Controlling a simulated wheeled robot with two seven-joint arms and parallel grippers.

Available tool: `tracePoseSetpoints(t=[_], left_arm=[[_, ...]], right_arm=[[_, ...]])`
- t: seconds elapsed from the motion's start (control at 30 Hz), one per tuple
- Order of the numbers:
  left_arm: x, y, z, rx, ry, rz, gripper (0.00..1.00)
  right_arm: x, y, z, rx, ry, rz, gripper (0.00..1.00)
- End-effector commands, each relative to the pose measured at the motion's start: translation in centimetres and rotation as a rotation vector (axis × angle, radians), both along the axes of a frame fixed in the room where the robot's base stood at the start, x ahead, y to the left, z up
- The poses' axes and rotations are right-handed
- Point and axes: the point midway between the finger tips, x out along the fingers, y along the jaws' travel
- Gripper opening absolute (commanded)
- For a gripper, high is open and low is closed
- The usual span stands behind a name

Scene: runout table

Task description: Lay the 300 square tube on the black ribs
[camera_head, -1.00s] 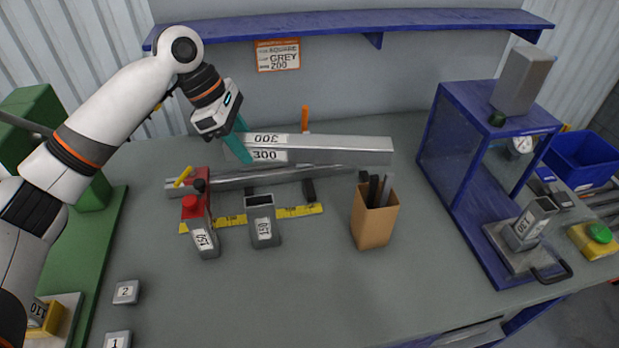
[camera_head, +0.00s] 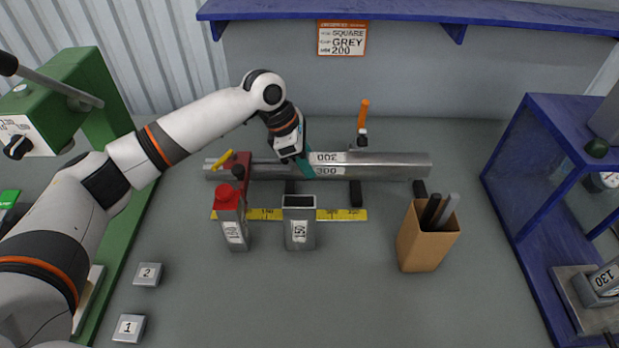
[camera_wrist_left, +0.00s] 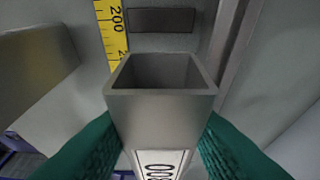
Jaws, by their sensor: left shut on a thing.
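The 300 square tube (camera_head: 395,166) is a long grey tube with white "300" labels, lying left to right near the back of the table. In the left wrist view the tube's open end (camera_wrist_left: 160,72) sits between the fingers (camera_wrist_left: 158,140). Black ribs (camera_head: 355,193) show at the tube's near side; a dark rib (camera_wrist_left: 160,20) also shows in the wrist view. Whether the tube touches the ribs I cannot tell. My right gripper is out of view.
A yellow measuring tape (camera_head: 340,214) runs in front of the ribs. A red-topped grey piece (camera_head: 232,225) and a short grey tube (camera_head: 299,230) stand before it. A cardboard box (camera_head: 424,245) is at right; an orange-handled clamp (camera_head: 363,118) is behind.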

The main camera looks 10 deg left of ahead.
Motion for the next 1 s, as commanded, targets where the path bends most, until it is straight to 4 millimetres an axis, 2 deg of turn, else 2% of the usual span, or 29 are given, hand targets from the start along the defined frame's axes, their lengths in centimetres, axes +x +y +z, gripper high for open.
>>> tracePoseSetpoints(t=[0.1,0.3,0.53,0.87,0.9,1.0], left_arm=[[0.0,0.0,-1.7,-0.002,-0.001,0.0,0.02],[0.0,-0.1,-3.1,-0.003,-0.002,-0.001,0.02],[0.1,-0.1,-6.1,-0.003,-0.002,0.0,0.02],[0.0,-0.1,-6.5,-0.003,-0.002,-0.001,0.02],[0.0,0.0,-6.7,0.0,-0.001,-0.002,0.41],[0.0,0.0,-6.7,0.0,-0.001,-0.002,0.57]], right_arm=[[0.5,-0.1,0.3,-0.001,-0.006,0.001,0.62],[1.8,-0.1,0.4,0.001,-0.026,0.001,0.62],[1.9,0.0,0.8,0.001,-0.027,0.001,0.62],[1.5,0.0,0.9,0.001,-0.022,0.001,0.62],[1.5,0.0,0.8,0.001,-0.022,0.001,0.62],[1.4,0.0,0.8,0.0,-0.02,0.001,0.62]])
